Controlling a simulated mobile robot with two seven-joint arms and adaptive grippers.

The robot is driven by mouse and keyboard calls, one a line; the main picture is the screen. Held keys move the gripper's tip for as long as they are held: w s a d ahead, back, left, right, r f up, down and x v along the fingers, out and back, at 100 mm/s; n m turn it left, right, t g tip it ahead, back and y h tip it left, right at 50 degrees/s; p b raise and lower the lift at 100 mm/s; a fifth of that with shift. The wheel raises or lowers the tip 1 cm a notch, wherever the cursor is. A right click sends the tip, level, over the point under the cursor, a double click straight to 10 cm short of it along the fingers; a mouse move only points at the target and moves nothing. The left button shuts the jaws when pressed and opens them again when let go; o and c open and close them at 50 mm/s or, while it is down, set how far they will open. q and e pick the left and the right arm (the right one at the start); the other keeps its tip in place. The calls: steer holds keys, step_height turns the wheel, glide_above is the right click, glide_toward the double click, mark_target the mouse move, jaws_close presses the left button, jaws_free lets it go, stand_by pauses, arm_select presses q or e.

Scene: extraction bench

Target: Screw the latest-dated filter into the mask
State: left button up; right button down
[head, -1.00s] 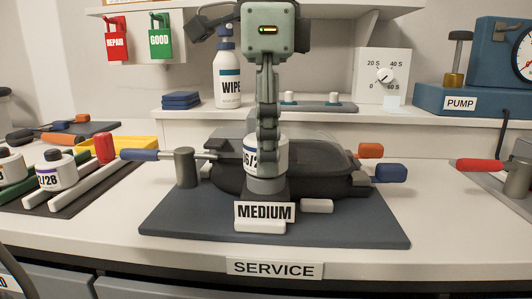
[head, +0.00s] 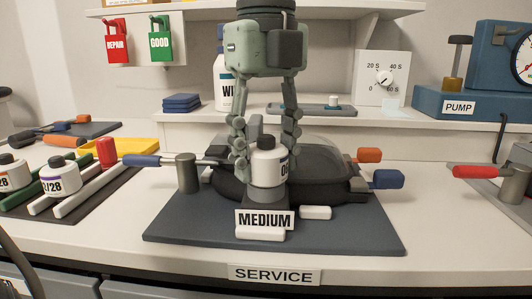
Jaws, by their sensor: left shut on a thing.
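A white filter (head: 267,171) with a black cap stands upright at the front of the dark mask (head: 315,188), over its grey threaded port (head: 265,194). Its label is turned to the right and only a "0" and part of another digit show. My left gripper (head: 262,168) comes down from above, shut on the filter, with a finger on each side. Whether the thread is engaged is hidden. Two other white filters lie in a rack at left: one (head: 60,180) reads "/28", the other (head: 10,174) is partly cut off. My right gripper is not in view.
The mask rests on a dark mat (head: 365,232) behind a "MEDIUM" sign (head: 264,220). A blue-handled clamp (head: 186,172) stands left, a red-handled one (head: 515,182) right. A wipe bottle (head: 222,75) and timer (head: 382,77) are behind. The mat's right front is clear.

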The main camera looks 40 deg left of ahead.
arm_select(q)
steer(key=m, duration=0.4)
steer(key=shift+r+p, duration=0.1)
steer(key=shift+p, duration=0.3)
steer(key=m+p, duration=0.1)
steer(key=m, duration=0.7)
steer(key=shift+p, duration=0.4)
steer(key=m, duration=0.3)
steer(key=o, duration=1.3)
